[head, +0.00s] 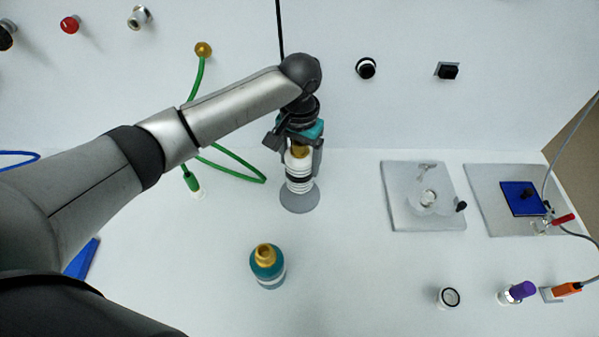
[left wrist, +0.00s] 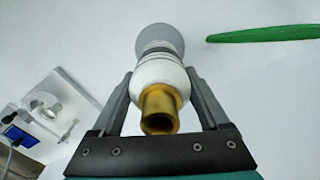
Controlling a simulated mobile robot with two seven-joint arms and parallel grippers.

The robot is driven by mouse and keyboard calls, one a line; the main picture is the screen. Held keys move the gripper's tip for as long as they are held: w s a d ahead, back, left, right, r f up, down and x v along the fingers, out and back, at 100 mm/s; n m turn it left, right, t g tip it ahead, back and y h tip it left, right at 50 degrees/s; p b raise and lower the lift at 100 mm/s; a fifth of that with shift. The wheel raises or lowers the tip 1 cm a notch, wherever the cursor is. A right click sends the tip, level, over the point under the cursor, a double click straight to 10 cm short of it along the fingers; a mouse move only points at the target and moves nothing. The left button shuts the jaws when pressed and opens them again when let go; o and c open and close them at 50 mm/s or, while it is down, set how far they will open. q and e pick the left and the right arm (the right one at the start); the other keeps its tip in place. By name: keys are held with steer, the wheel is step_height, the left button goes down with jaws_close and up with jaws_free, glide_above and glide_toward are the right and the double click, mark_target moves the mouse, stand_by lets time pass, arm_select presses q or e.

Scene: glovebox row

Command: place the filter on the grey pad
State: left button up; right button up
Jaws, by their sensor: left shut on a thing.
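The filter (head: 299,172) is a white ribbed cylinder with a dark band and a brass top. My left gripper (head: 301,163) is shut around it from above, with one finger on each side. The round grey pad (head: 300,202) lies on the white floor directly beneath the filter, which hides part of it. In the left wrist view the filter (left wrist: 158,75) stands between the fingers, brass end towards the camera, with the pad (left wrist: 158,34) behind its far end. I cannot tell whether the filter touches the pad. My right gripper is not in view.
A teal bottle with a brass neck (head: 267,264) stands in front of the pad. A green hose (head: 240,164) lies behind and left. Two grey plates (head: 400,215) (head: 487,218) with fittings are on the right.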

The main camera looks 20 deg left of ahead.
mark_target(300, 172)
arm_select(q)
steer(key=shift+f+b, duration=0.35)
steer(key=shift+f, duration=1.9)
steer(key=shift+f, duration=0.15)
steer(key=o, duration=1.5)
step_height(300, 172, up, 12)
steer(key=shift+r+p, duration=0.2)
steer(key=shift+p, duration=0.65)
